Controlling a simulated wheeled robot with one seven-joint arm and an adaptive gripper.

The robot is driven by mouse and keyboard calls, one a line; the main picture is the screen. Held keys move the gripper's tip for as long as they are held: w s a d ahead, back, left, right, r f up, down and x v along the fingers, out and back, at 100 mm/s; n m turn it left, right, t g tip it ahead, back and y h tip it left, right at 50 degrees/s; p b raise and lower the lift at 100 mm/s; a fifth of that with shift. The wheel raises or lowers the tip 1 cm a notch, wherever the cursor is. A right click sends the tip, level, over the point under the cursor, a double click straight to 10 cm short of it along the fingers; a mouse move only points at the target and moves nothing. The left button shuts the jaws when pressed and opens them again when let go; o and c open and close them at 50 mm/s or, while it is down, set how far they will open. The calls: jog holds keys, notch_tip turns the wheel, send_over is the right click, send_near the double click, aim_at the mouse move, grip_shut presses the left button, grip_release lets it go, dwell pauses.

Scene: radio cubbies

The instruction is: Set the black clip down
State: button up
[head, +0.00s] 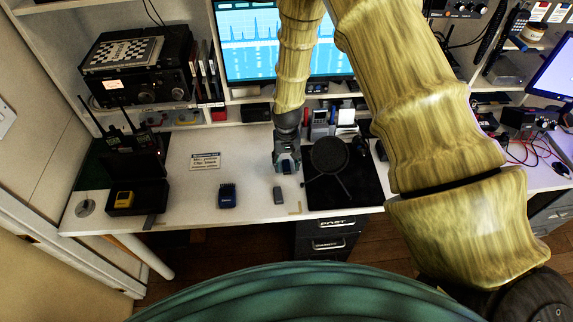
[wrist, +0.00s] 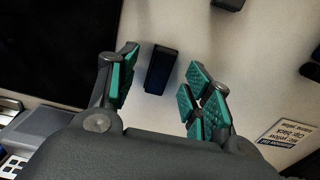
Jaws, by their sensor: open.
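A small dark block, which looks like the black clip (head: 278,194), lies on the white desk (head: 255,180) just in front of my gripper (head: 287,163). In the wrist view the dark block (wrist: 160,68) shows between and a little beyond my spread fingertips (wrist: 162,82). A gap shows on both sides of it, and the teal pads do not appear to touch it. My gripper is open and points down at the desk. A printed sign (head: 207,160) with clip wording lies to the left, and it also shows in the wrist view (wrist: 287,131).
A black mat (head: 345,192) with a round dark stand (head: 330,155) is close on the right. A monitor (head: 250,50) stands behind. White desk between the sign and mat is mostly clear.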

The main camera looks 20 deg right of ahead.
jog(key=shift+f, duration=0.5)
jog(key=c, duration=1.1)
jog(key=shift+r, duration=0.2)
